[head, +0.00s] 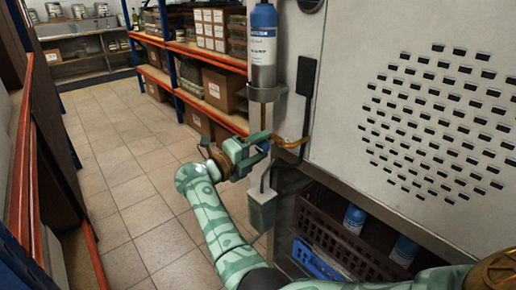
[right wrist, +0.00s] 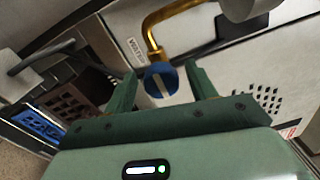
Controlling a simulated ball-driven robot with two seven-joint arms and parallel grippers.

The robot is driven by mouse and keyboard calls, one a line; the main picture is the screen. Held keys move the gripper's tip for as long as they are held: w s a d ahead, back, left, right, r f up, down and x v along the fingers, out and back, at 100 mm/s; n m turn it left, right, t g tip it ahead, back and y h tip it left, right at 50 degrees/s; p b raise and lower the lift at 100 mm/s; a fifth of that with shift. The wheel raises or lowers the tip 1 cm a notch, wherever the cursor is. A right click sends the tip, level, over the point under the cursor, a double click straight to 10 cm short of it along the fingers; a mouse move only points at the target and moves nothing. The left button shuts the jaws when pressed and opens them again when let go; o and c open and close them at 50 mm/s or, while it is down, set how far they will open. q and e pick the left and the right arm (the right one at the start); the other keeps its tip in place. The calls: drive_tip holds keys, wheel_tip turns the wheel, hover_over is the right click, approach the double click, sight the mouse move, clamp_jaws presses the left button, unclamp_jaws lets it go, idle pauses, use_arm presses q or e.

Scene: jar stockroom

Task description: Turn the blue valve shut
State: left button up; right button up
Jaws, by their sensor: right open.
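The blue valve (right wrist: 169,80) is a round blue knob with a white bar across its face, in the middle of the right wrist view. The bar runs roughly in line with the last stretch of the brass pipe (right wrist: 152,40) that leads to the knob. My right gripper (right wrist: 160,70) is open, with one finger on each side of the knob and visible gaps between. In the head view my right gripper (head: 264,146) is beside the bent brass pipe (head: 292,143), and it mostly hides the valve. My left gripper is not in view.
A blue-topped grey cylinder (head: 262,50) stands in a bracket above the gripper. A white perforated cabinet (head: 345,110) fills the right. Below it is a dark crate (head: 335,235) with blue-capped bottles. Shelves with boxes (head: 219,88) stand behind. The tiled floor (head: 130,190) is clear.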

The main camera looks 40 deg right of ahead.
use_arm(q)
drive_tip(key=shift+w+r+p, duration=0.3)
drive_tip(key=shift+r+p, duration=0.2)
drive_tip(key=shift+p, duration=0.1)
use_arm(e)
drive_tip(key=s+a, duration=0.1)
drive_tip(key=a, duration=1.5)
drive_tip(key=shift+a+f, duration=0.15)
drive_tip(key=shift+f, duration=0.2)
drive_tip(key=shift+s, duration=0.1)
